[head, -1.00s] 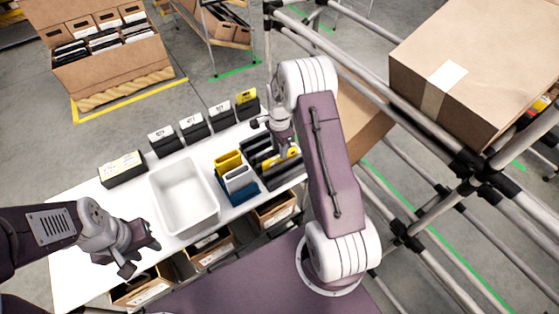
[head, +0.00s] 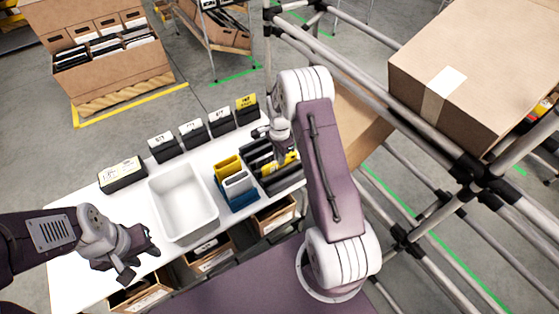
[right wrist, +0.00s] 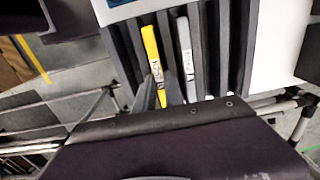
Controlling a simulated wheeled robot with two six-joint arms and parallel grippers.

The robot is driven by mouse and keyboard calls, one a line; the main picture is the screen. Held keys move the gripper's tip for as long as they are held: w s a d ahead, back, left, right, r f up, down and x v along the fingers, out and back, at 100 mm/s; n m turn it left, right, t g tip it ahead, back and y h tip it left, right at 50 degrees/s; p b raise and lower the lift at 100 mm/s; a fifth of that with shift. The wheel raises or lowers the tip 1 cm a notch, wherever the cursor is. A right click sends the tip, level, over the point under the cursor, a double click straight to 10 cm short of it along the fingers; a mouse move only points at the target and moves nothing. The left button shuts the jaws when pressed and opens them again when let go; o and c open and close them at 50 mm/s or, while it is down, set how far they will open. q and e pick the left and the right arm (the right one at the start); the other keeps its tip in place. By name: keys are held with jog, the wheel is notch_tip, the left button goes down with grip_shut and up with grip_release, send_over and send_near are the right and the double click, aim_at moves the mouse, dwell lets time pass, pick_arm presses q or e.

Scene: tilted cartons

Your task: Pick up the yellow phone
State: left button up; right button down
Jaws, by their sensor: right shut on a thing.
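The yellow phone (right wrist: 152,55) stands in a slot of the black slotted rack (right wrist: 245,50) in the right wrist view, next to a grey phone (right wrist: 185,45). The fingers of my right gripper (right wrist: 160,93) lie on both sides of the yellow phone's near end and are shut on it. In the head view the yellow phone (head: 291,157) shows partly behind my right gripper (head: 281,154), over the black rack (head: 285,184). My left gripper (head: 141,258) is open and empty above the white table's near left part.
A white bin (head: 183,200) stands mid-table. A small holder with yellow, grey and blue slots (head: 237,185) sits between bin and rack. Several labelled black boxes (head: 193,132) line the back edge. A pipe shelf with a large carton (head: 470,70) stands at right.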

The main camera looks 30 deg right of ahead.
notch_tip(320, 180, up, 3)
jog(key=shift+w+r, duration=0.1)
jog(key=s+r, duration=0.7)
jog(key=s, duration=0.5)
